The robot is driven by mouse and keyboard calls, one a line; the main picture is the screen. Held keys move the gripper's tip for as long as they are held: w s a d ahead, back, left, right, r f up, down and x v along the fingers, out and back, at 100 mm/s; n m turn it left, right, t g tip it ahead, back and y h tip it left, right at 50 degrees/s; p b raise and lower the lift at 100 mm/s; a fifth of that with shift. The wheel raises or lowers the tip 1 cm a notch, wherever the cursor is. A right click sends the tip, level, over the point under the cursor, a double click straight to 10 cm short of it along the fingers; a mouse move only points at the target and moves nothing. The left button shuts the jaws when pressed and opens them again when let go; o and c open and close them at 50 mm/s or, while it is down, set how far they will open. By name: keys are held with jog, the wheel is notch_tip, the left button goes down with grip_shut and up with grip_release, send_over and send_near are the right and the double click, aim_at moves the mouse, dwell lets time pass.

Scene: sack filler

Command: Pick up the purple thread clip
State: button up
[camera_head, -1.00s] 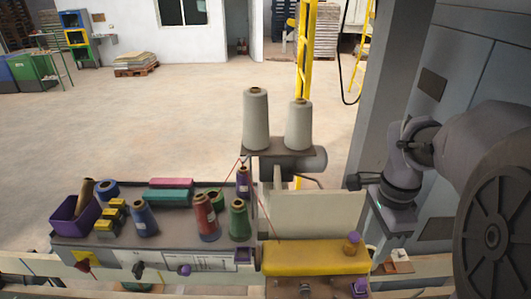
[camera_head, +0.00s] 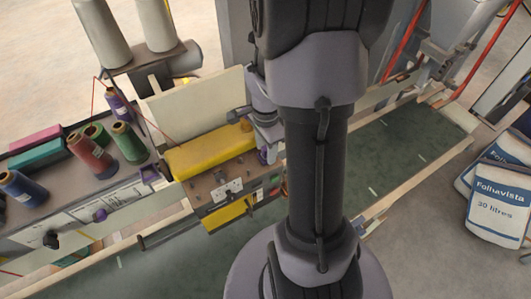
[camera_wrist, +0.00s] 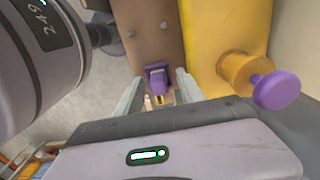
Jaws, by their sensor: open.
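The purple thread clip (camera_wrist: 157,78) shows in the wrist view, against the brown edge of the machine beside the yellow cover. My gripper (camera_wrist: 158,93) is open, with one light grey finger on each side of the clip. I cannot tell whether either finger touches it. In the head view a small purple part (camera_head: 262,156), which looks like the clip, shows at the right end of the yellow cover (camera_head: 208,152). My own arm hides most of that area and the gripper there.
A purple knob (camera_wrist: 277,90) sticks out from the yellow cover close to the right finger. Spools of thread (camera_head: 128,143) stand on the machine at left, with large cones (camera_head: 101,32) behind. A green conveyor belt (camera_head: 400,150) runs past, and sacks (camera_head: 497,205) lie at right.

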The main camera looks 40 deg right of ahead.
jog(key=shift+s+a+r, duration=0.1)
jog(key=shift+c, duration=1)
grip_shut()
